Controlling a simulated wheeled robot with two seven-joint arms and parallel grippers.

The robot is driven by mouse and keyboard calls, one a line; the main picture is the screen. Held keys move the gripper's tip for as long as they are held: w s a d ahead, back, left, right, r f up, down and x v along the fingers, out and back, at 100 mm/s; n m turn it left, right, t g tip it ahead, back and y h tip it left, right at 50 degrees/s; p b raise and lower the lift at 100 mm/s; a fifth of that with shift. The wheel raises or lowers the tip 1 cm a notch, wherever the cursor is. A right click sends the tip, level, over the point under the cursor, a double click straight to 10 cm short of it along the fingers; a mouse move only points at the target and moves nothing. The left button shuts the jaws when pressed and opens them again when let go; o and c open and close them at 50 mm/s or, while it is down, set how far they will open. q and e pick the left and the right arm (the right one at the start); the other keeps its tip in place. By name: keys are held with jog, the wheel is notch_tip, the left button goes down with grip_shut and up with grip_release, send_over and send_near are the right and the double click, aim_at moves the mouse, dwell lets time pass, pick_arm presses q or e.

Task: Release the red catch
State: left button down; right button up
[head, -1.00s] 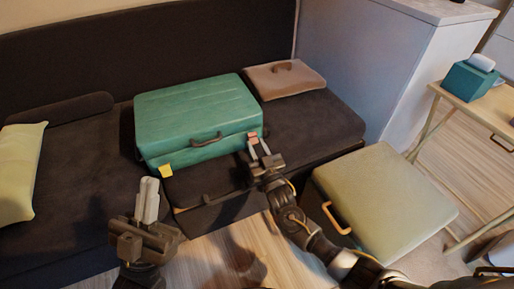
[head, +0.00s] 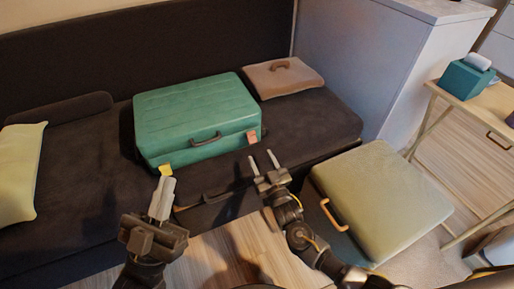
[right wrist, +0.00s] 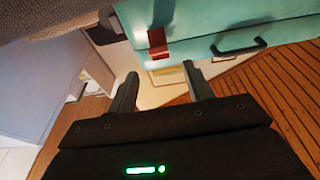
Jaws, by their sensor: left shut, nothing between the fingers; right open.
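A teal suitcase (head: 195,115) lies closed on the dark couch, its handle (head: 206,139) facing me. The red catch (head: 252,137) is at the right end of its front; it also shows in the right wrist view (right wrist: 157,42). I cannot tell whether it is latched. A yellow catch (head: 165,170) is at the left end. My right gripper (head: 263,160) is open and empty, just in front of and below the red catch, apart from it. In the right wrist view its fingers (right wrist: 161,86) point toward the suitcase. My left gripper (head: 166,182) is shut and empty; its fingertips appear just below the yellow catch.
A cushioned box (head: 380,195) with a handle stands on the floor to the right. A small table (head: 490,110) holds a teal tissue box (head: 465,79). A yellow pillow (head: 20,170) is at far left.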

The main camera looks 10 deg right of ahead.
pick_arm(q)
jog(key=shift+w+d+f+g+p, duration=0.25)
jog(key=shift+d+f+g, duration=0.35)
jog(key=shift+g, duration=0.4)
pick_arm(e)
jog(key=shift+v, duration=2.55)
